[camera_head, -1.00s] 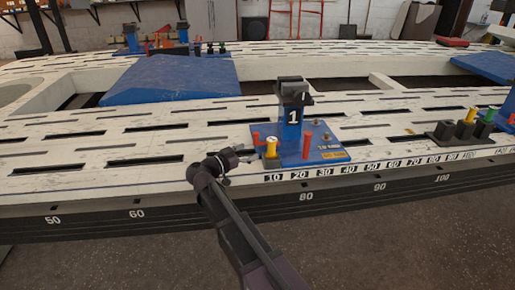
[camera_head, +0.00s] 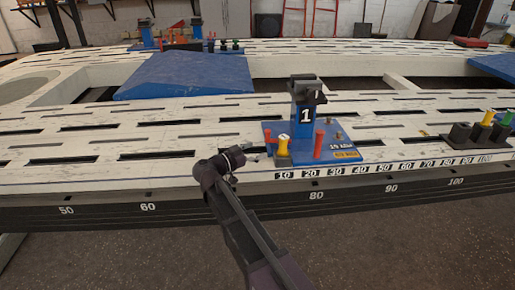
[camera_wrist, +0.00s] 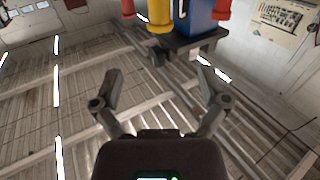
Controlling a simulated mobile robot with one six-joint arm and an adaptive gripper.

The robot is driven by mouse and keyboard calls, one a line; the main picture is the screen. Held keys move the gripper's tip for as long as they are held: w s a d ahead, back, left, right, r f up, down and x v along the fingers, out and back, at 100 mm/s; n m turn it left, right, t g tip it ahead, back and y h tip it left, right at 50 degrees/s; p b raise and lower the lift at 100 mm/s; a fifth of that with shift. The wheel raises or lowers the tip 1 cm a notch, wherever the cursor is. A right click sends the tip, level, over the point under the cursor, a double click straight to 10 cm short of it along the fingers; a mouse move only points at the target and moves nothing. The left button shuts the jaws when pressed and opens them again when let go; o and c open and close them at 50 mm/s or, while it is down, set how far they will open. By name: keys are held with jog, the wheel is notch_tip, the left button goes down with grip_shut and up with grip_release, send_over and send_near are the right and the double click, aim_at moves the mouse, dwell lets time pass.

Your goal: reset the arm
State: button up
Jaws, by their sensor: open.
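My gripper (camera_head: 241,165) is at the end of my dark arm, in front of the bench's near edge and left of the blue number 1 station (camera_head: 352,150). Its fingers are small and partly hidden in the head view. In the wrist view my gripper (camera_wrist: 160,74) has its two fingers spread apart with nothing between them. The wrist camera looks up at the ceiling.
The white slotted frame bench (camera_head: 60,140) spans the view, with a numbered dark front edge. A blue ramp panel (camera_head: 185,75) lies on it. Black holders with coloured pegs (camera_head: 488,118) stand at the right. The floor in front (camera_head: 400,245) is clear.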

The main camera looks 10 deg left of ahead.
jog(key=s+d+f+n+g+y+p, duration=0.1)
jog(key=s+d+g+p, duration=0.2)
jog(key=d, duration=0.5)
jog(key=d+n+g+y+p, duration=0.2)
jog(key=d+g+p, duration=0.15)
jog(key=d, duration=0.35)
jog(key=s+d+f+n+g+y+p, duration=0.15)
jog(key=d+p, duration=0.25)
jog(key=d, duration=0.4)
jog(key=s+d+r+n+g+y+p, duration=0.2)
jog(key=s+d+r+g+y+p, duration=0.15)
jog(key=s+p, duration=0.3)
jog(key=s+d+r+n+g+y+p, duration=0.2)
jog(key=s+d+n+y+p, duration=0.1)
jog(key=s+d+y+p, duration=0.3)
notch_tip(320, 180, up, 38)
jog(key=a+h+p, duration=0.1)
jog(key=p, duration=3.5)
